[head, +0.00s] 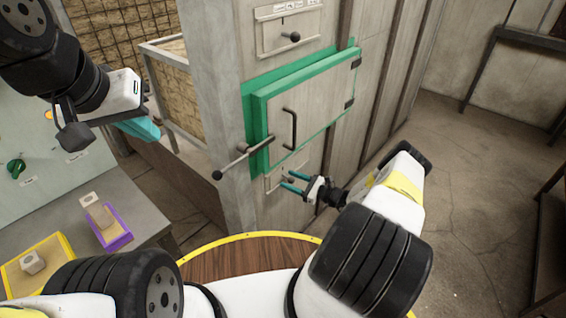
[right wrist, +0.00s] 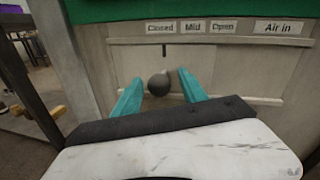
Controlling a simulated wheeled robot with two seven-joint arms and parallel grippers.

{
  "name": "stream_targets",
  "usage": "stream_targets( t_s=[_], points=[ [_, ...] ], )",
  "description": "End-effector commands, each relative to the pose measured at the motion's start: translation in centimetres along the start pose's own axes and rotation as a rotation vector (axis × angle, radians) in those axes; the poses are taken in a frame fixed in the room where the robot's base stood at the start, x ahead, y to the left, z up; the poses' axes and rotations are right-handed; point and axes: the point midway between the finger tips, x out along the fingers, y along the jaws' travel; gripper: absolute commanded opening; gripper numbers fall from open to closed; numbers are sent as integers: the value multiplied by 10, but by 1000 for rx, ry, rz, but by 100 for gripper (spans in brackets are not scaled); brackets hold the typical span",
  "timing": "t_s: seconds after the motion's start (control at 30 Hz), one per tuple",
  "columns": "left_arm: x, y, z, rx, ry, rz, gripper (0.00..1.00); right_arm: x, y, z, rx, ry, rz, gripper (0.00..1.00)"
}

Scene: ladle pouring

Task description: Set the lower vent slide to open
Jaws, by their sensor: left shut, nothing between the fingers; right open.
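The lower vent slide (right wrist: 251,60) is a pale plate under labels reading Closed, Mid, Open and Air in. Its dark round knob (right wrist: 158,84) and the short dark pointer mark (right wrist: 163,48) above it are below the Closed label. In the head view the lower vent (head: 272,181) is partly hidden by my gripper. My right gripper (head: 284,181) is open at the vent, and in the right wrist view its teal fingers (right wrist: 159,78) stand on either side of the knob; I cannot tell whether they touch it. My left gripper (head: 143,129) is shut and empty at upper left.
A green-framed door (head: 310,100) with a handle and a long lever (head: 240,158) is just above the lower vent. An upper vent (head: 275,32) with its own knob is above the door. A grey table (head: 70,210) with small blocks stands at left. Open floor lies right.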

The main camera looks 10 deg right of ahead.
Motion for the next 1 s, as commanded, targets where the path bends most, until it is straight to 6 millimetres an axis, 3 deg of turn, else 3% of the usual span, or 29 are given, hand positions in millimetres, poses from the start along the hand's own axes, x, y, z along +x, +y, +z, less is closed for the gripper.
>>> stream_targets(
  t_s=[0.03,0.27,1.0],
  points=[
    [0,0,0,0,0,0,0,0,0,0,0,0,0,46],
    [0,0,0,0,0,0,0,0,0,0,0,0,0,1],
    [0,0,0,0,0,0,0,-1,0,0,0,0,0,0]
  ],
)
